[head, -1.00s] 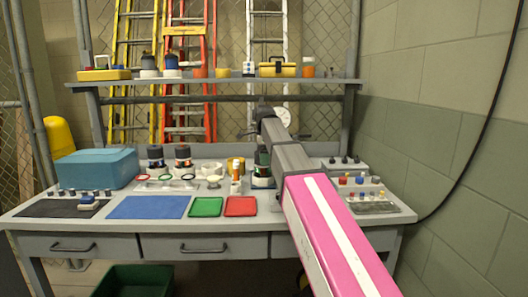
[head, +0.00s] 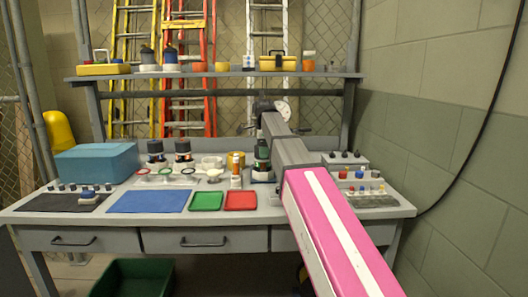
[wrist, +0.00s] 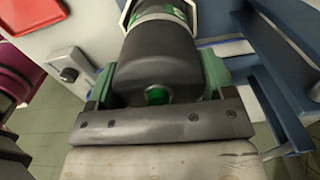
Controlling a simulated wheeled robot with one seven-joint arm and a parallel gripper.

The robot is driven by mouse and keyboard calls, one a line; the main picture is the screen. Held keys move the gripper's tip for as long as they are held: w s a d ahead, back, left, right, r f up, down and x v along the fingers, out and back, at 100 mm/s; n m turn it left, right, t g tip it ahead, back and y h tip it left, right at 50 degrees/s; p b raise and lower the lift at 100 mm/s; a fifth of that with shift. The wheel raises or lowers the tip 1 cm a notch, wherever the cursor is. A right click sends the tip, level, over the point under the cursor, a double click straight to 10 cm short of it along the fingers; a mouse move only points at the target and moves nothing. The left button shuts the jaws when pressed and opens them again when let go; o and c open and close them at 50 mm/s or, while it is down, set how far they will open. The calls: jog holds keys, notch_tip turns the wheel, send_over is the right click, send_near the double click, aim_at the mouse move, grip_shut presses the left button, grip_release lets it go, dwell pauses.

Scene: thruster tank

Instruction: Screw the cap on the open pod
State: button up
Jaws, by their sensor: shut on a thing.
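In the wrist view my gripper (wrist: 158,88) has its green-grey fingers on both sides of a dark grey cap (wrist: 155,58), shut on it. A small green spot shows on the cap's near end. Beyond it is a pod (wrist: 160,12) with a green and white marking, inside a pale holder. The cap and pod appear in line and touching; how far the thread is engaged cannot be seen. In the head view the dark pod (head: 262,150) with a green band stands upright in a white base, left of my arm. The arm hides much of my gripper there.
Two dark pods (head: 155,149) stand left of centre behind a rack of rings. A white and orange bottle (head: 236,172) stands close to the green-banded pod. Green (head: 206,201) and red (head: 240,200) trays and a blue mat (head: 146,201) lie in front. A shelf (head: 225,74) spans above.

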jog(key=m, duration=1)
jog(key=shift+w+m, duration=0.1)
jog(key=shift+m, duration=0.3)
jog(key=o, duration=0.9)
jog(key=shift+c, duration=0.2)
